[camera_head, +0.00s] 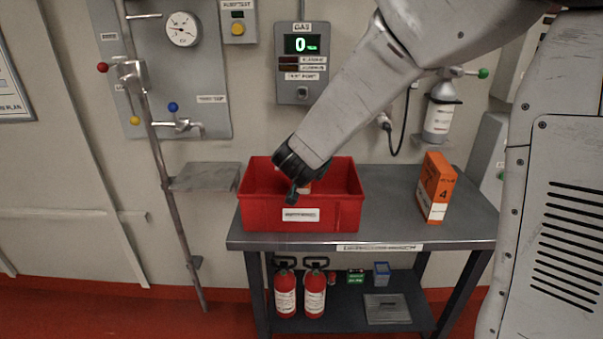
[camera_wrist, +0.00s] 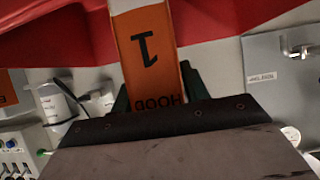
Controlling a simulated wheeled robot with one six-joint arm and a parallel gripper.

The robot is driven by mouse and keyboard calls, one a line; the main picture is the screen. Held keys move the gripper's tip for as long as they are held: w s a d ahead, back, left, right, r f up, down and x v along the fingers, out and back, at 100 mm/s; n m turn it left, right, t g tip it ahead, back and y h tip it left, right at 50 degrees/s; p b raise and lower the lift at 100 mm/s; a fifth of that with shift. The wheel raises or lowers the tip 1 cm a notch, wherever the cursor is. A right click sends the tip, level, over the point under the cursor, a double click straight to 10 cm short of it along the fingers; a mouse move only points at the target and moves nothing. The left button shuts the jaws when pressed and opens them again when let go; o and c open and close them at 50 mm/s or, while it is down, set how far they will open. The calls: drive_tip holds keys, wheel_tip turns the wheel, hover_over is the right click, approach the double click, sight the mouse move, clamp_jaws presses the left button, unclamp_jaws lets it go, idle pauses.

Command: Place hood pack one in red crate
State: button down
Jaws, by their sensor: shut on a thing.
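Only a small bit of the pack shows there beneath the gripper. The crate's red wall also fills the top of the wrist view (camera_wrist: 60,35). Whether the pack touches the crate floor is hidden.
The crate stands on a grey workbench (camera_head: 390,215). A second orange pack marked 4 (camera_head: 437,188) stands upright to the right on the bench. A small grey wall shelf (camera_head: 206,177) is left of the crate. Red bottles (camera_head: 285,294) stand on the lower shelf. The bench between crate and pack 4 is clear.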

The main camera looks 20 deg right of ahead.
drive_tip(key=shift+a+f, duration=0.1)
drive_tip(key=shift+f, duration=1.55)
drive_tip(key=c, duration=0.7)
unclamp_jaws()
drive_tip(key=shift+f, duration=0.1)
